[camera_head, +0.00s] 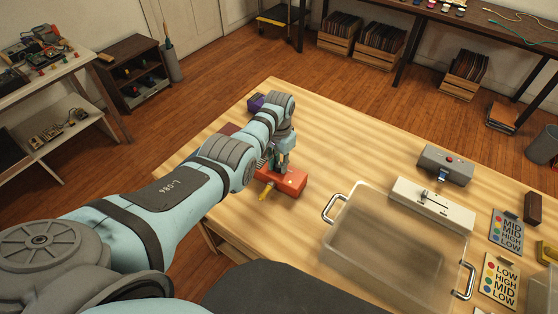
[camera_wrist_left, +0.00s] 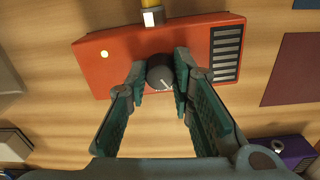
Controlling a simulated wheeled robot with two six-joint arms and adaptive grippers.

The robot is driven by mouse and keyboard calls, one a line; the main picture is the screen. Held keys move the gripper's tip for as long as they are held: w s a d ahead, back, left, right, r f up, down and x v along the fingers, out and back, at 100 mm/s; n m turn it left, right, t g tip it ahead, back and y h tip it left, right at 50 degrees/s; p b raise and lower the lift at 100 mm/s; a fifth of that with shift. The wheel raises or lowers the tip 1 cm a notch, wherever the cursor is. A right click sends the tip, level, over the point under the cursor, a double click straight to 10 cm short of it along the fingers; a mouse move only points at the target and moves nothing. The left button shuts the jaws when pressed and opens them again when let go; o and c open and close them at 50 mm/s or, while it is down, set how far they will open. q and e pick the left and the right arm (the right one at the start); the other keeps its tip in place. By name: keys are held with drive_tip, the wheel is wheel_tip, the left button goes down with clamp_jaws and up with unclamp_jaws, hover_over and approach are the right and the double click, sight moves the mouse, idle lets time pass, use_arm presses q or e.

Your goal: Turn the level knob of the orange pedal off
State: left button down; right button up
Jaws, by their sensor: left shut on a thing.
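The orange pedal (camera_head: 293,182) lies on the wooden table, with a yellow plug at its near left side. In the left wrist view the pedal (camera_wrist_left: 112,68) shows a dark round knob (camera_wrist_left: 160,76) with a pale pointer line, a small lit yellow dot and a dark slotted grille. My left gripper (camera_head: 277,163) reaches down over the pedal. In the wrist view its teal-padded fingers (camera_wrist_left: 160,70) stand on either side of the knob, shut on it. The pointer aims toward the lower right of that picture. My right gripper is not in view.
A clear bin (camera_head: 345,250) with metal handles stands right of the pedal. Beyond it are a white slider box (camera_head: 455,212) and a grey pedal (camera_head: 432,157). Label cards (camera_head: 507,232) lie at right. A purple box (camera_head: 256,102) sits behind my left arm.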

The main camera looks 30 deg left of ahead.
sight(279, 165)
use_arm(q)
drive_tip(key=n, duration=0.6)
drive_tip(key=shift+p, duration=0.3)
idle(0.4)
drive_tip(key=c, duration=1.4)
unclamp_jaws()
drive_tip(key=shift+o, duration=0.2)
wheel_tip(279, 165, up, 12)
